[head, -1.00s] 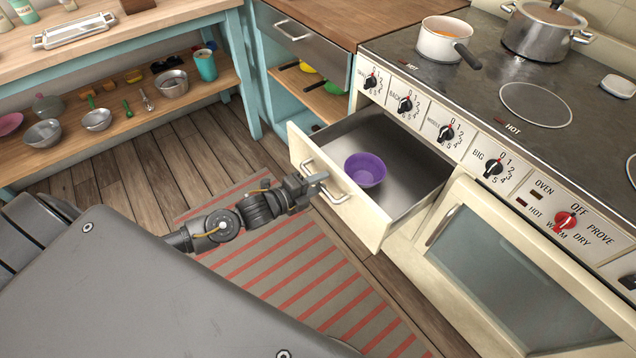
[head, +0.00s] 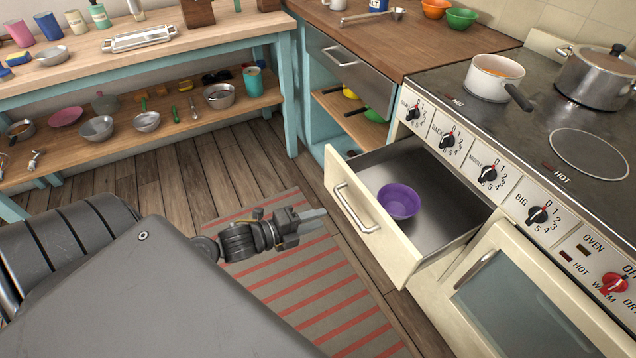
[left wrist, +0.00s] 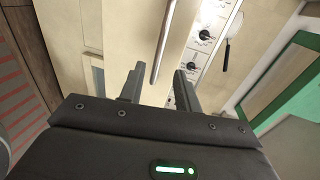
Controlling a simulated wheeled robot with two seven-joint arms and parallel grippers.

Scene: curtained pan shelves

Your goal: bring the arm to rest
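My left gripper (head: 312,215) is over the striped rug, left of the pulled-out drawer (head: 367,245). In the head view a gap shows between it and the drawer handle (head: 354,208). The left wrist view shows its two fingers (left wrist: 160,90) apart with nothing between them, and the drawer handle (left wrist: 162,45) beyond the tips. A purple bowl (head: 399,201) sits inside the drawer. My right gripper is not in view.
The stove (head: 540,140) holds a white pot (head: 490,85) and a steel pot (head: 594,80). The oven door (head: 520,290) is below. A wooden shelf unit (head: 230,107) with several dishes stands at the back left. The rug (head: 335,300) is clear around the gripper.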

